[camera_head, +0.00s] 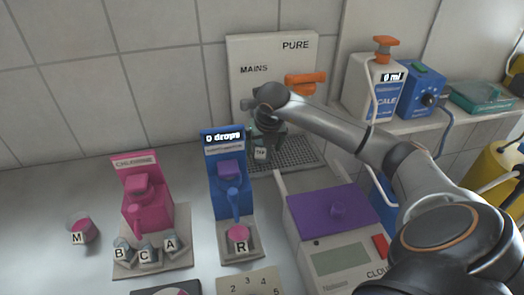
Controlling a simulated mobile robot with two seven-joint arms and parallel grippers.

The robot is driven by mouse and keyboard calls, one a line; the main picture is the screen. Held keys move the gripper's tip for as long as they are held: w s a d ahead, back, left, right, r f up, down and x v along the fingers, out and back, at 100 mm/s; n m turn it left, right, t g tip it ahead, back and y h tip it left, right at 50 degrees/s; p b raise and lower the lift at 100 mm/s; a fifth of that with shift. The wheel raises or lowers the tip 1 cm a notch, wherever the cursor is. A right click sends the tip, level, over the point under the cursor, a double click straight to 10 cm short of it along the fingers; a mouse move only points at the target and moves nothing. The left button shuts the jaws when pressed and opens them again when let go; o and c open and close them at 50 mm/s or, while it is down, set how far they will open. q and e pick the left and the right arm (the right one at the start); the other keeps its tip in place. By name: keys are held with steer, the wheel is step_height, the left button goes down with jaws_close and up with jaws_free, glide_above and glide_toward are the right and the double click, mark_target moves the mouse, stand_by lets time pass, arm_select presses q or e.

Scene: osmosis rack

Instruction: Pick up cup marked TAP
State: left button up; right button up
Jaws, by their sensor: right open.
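The cup marked TAP (260,154) is small, with a white label. It stands at the left end of the dark drip grid in front of the white MAINS/PURE panel (270,50). My right gripper (267,128) points down right above and behind the cup's label. Its jaws are open, and the wrist hides much of the fingers and the cup's upper part. I cannot tell whether the fingers touch the cup. My left gripper is not in view.
Left of the cup stands a blue dispenser (224,175) with cup R (240,239) below it. Further left is a pink dispenser (140,190) with cups B, C and A. Cup M (82,231) stands apart. A purple-lidded box (330,212) is in front right.

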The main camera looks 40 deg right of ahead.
steer(key=shift+f, duration=0.15)
jaws_close()
stand_by(0.7)
steer(key=shift+d, duration=0.1)
